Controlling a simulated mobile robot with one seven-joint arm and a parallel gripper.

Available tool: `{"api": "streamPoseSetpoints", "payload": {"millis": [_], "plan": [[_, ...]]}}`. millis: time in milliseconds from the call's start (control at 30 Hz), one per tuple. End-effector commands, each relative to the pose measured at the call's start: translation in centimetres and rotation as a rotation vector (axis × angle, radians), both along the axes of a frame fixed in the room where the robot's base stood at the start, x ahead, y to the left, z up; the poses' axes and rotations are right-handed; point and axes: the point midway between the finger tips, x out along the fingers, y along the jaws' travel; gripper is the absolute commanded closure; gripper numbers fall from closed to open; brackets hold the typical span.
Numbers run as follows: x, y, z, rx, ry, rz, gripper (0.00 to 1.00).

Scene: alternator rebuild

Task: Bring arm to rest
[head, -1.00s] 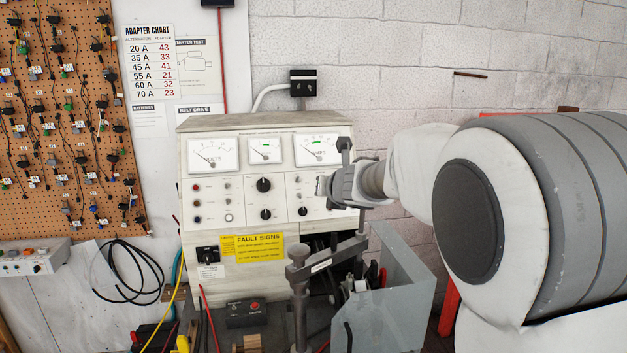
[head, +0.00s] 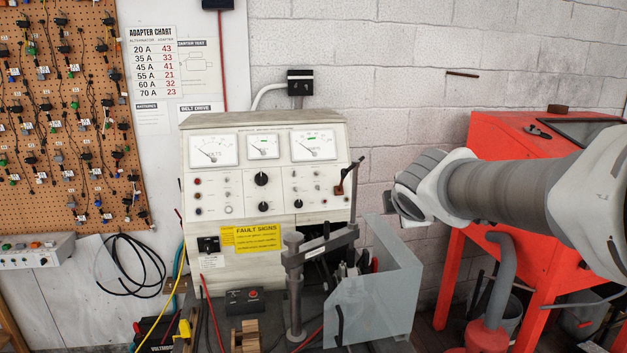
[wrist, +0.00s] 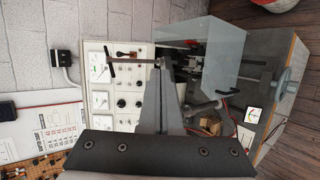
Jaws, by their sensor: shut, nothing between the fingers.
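My arm (head: 500,190) reaches in from the right in the head view, its wrist (head: 425,185) in the air to the right of the test bench (head: 265,160). My gripper is mostly hidden behind the wrist there. In the wrist view my gripper (wrist: 163,68) is shut, with its fingers together and nothing held. The bench's meters and knobs show beyond the fingers.
A clear guard (head: 375,295) and a grey clamp post (head: 296,290) stand in front of the bench. A pegboard of leads (head: 60,120) hangs at left.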

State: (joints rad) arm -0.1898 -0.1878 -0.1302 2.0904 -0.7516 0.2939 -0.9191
Motion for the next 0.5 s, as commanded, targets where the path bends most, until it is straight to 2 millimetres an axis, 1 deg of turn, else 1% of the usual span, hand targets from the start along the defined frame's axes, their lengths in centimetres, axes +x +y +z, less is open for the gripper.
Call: {"api": "streamPoseSetpoints", "payload": {"millis": [33, 67, 100, 167, 200, 267, 300, 400, 500], "plan": [[-2.6, -0.9, -0.3, 0.121, 0.015, -0.104, 1.0], [-4.1, -1.3, -0.7, 0.198, 0.029, -0.168, 1.0], [-6.1, -1.7, -1.4, 0.302, 0.045, -0.255, 1.0], [-9.2, -2.1, -2.5, 0.45, 0.075, -0.385, 1.0], [-11.2, -2.1, -3.3, 0.548, 0.094, -0.471, 1.0], [-14.3, -1.9, -4.6, 0.69, 0.126, -0.599, 1.0], [-16.2, -1.6, -5.4, 0.777, 0.148, -0.681, 1.0], [-20.5, -0.6, -7.4, 0.965, 0.201, -0.865, 1.0], [-23.6, 0.5, -8.9, 1.099, 0.244, -1.006, 1.0]]}}
